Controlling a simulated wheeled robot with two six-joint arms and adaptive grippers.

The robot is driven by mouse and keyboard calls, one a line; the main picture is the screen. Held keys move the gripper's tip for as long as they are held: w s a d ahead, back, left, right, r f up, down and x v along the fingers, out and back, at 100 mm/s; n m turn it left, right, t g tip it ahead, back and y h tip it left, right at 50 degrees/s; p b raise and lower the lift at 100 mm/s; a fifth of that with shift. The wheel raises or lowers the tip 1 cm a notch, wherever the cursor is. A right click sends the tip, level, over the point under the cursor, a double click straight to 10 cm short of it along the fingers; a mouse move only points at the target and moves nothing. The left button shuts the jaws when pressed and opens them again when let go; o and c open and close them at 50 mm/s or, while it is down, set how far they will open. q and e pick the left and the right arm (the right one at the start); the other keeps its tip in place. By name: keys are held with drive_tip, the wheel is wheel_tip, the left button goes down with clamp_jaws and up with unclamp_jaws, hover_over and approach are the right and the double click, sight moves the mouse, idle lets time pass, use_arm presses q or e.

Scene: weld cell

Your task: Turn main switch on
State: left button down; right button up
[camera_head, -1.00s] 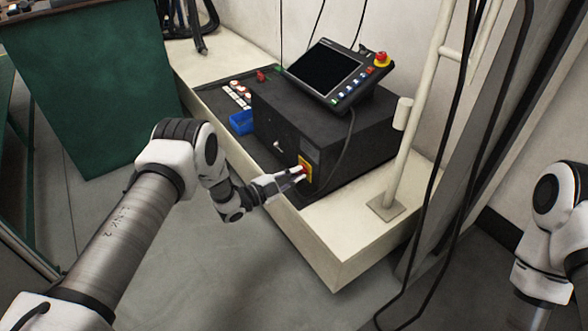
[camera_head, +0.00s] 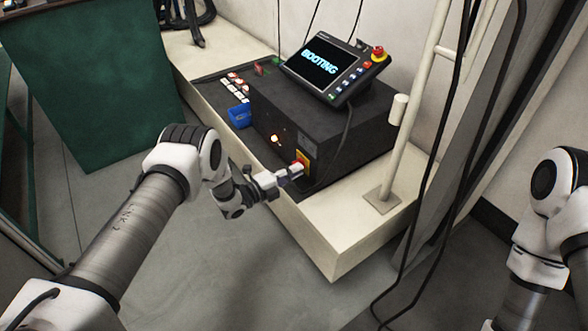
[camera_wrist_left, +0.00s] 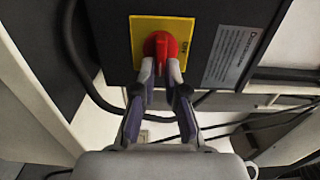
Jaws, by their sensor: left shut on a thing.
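The main switch is a red rotary knob (camera_wrist_left: 162,50) on a yellow plate (camera_wrist_left: 140,28) at the front of the black control box (camera_head: 345,148). In the left wrist view its handle stands upright, and lettering shows on the plate to its right. My left gripper (camera_head: 295,170) is at the switch, its fingertips (camera_wrist_left: 160,80) shut on the lower part of the handle. The teach pendant (camera_head: 321,62) on the box reads "BOOTING", and a small lamp (camera_head: 275,139) on the box front glows. My right gripper is out of view.
The box stands on a pale bench (camera_head: 345,236). A blue bin (camera_head: 239,116) and several red and white parts lie left of it. A white post (camera_head: 416,125) and hanging black cables stand to the right. A green panel (camera_head: 90,85) is at left.

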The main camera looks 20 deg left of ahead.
use_arm(q)
drive_tip(key=shift+w+a+r, duration=0.15)
drive_tip(key=shift+w+r, duration=0.1)
drive_tip(key=shift+r, duration=0.05)
drive_tip(key=c, duration=1.2)
unclamp_jaws()
drive_tip(key=shift+f, duration=0.1)
drive_tip(key=shift+s, duration=0.1)
drive_tip(key=shift+s+f, duration=0.1)
drive_tip(key=shift+s, duration=0.05)
drive_tip(key=v, duration=1.1)
drive_tip(key=shift+s+a, duration=0.25)
drive_tip(key=shift+a, duration=0.05)
